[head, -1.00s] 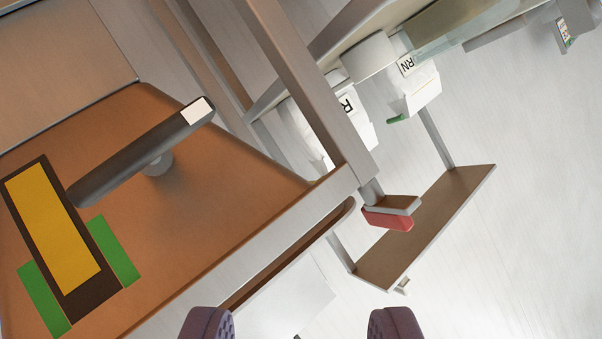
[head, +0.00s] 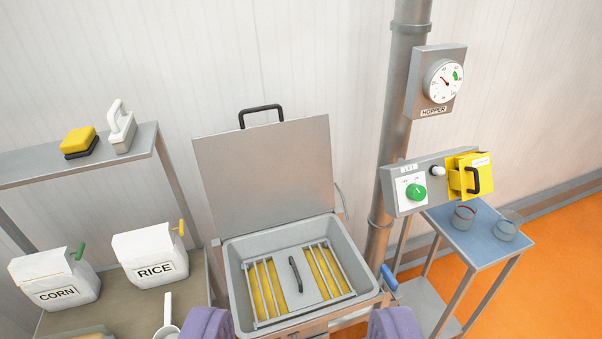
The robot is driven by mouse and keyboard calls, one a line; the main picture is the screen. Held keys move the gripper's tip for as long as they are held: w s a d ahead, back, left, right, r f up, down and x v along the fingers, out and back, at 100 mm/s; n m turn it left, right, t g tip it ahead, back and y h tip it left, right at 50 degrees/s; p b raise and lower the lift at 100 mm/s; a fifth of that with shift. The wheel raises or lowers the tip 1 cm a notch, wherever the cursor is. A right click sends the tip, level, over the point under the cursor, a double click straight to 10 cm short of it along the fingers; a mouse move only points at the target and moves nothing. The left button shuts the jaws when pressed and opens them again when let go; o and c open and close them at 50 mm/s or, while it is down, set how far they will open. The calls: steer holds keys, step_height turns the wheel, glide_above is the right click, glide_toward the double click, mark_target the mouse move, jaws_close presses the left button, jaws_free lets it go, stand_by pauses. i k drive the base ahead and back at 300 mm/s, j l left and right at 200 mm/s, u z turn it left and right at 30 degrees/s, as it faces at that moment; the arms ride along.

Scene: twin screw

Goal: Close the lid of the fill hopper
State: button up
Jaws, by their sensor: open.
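The fill hopper (head: 235,280) is a grey square bin at the centre bottom of the head view. Its lid (head: 265,165) stands open, raised upright at the back, with a black handle (head: 261,108) on its top edge. Inside the hopper lie bar grates over yellow material and a grey plate with a small black handle (head: 295,274). My gripper (head: 289,325) is open at the bottom edge, its two purple fingers apart in front of the hopper. It touches neither the lid nor the handle, as far as I see.
A shelf at left holds CORN (head: 55,280) and RICE (head: 150,257) bags and a scoop (head: 167,325); brushes stand on the shelf above. At right are a pipe (head: 396,130), a HOPPER gauge (head: 443,81), a control box (head: 405,208) with a green knob, and a blue-topped table (head: 470,243).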

mark_target(261, 176)
steer(key=i+l+u, duration=0.15)
steer(key=i, duration=0.25)
steer(key=i+l+u, duration=0.3)
steer(key=i, duration=0.35)
steer(key=i+l, duration=0.25)
steer(key=i, duration=0.15)
steer(key=i+l+u, duration=0.15)
steer(key=i, duration=0.3)
